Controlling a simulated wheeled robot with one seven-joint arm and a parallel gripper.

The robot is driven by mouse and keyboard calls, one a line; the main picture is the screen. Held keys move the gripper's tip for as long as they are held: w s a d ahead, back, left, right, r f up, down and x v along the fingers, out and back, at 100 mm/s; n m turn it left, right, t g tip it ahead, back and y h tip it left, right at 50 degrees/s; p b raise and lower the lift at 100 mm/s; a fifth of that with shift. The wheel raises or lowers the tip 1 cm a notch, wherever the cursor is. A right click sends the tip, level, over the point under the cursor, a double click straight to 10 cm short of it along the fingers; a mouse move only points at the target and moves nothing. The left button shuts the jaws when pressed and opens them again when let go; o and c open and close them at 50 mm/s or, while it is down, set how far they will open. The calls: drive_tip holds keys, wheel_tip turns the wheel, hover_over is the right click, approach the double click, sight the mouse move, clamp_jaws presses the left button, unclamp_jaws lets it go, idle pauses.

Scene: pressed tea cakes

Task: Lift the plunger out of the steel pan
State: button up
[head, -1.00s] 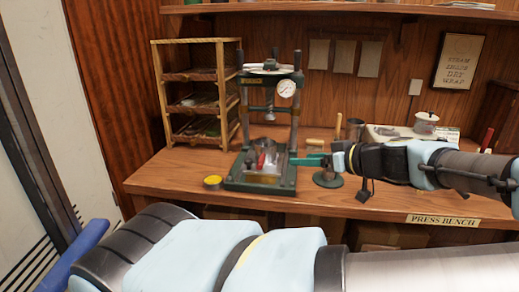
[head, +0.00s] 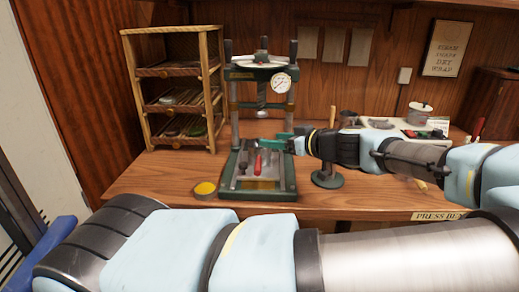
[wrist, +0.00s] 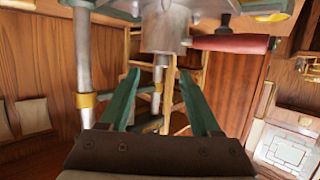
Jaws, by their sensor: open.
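The green press (head: 288,95) stands on the bench. On its base are metal parts and a red handle (head: 257,162). In the wrist view a steel cylindrical piece (wrist: 163,32) is at the top centre, with the red handle (wrist: 230,43) beside it at right. I cannot tell where the pan ends and the plunger begins. My gripper (head: 287,139) reaches in from the press's right side. Its green fingers (wrist: 160,92) are apart in the wrist view, with nothing held between them. The steel piece lies beyond the fingertips.
Press columns with brass collars (wrist: 82,60) stand close to my fingers. A wooden rack (head: 180,90) is left of the press, and a yellow-filled bowl (head: 205,189) sits at the bench's front. A green round stand (head: 327,178) is right of the base.

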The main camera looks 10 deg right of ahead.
drive_tip(key=p+x, duration=0.1)
drive_tip(key=x, duration=0.3)
drive_tip(key=shift+a+f, duration=0.2)
clamp_jaws()
idle(0.3)
